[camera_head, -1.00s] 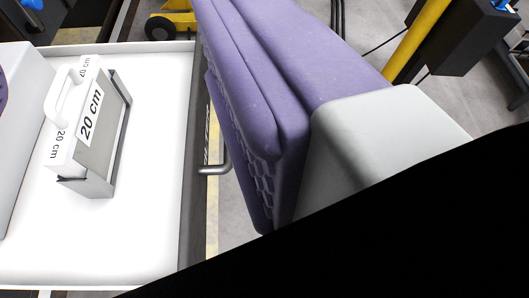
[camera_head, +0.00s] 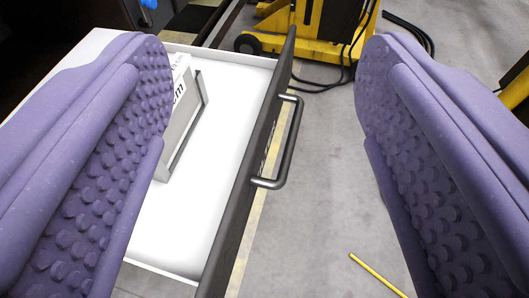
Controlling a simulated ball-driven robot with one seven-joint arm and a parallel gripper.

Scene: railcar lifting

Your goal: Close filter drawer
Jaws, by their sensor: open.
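The filter drawer (camera_head: 215,215) is pulled open, with a white inside and a dark front panel (camera_head: 262,130). A grey bar handle (camera_head: 291,140) sticks out from the front panel. My gripper (camera_head: 265,100) has two purple, studded fingers spread wide apart. The left finger shows over the drawer's inside and the right finger over the floor, with the front panel and handle between them in the picture. Neither finger visibly touches the handle. A block with a "cm" label (camera_head: 181,92) stands in the drawer, partly hidden by the left finger.
Yellow machinery with a black wheel (camera_head: 248,44) and dark cables (camera_head: 408,32) stands at the back. A thin yellow rod (camera_head: 378,275) shows low at the right.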

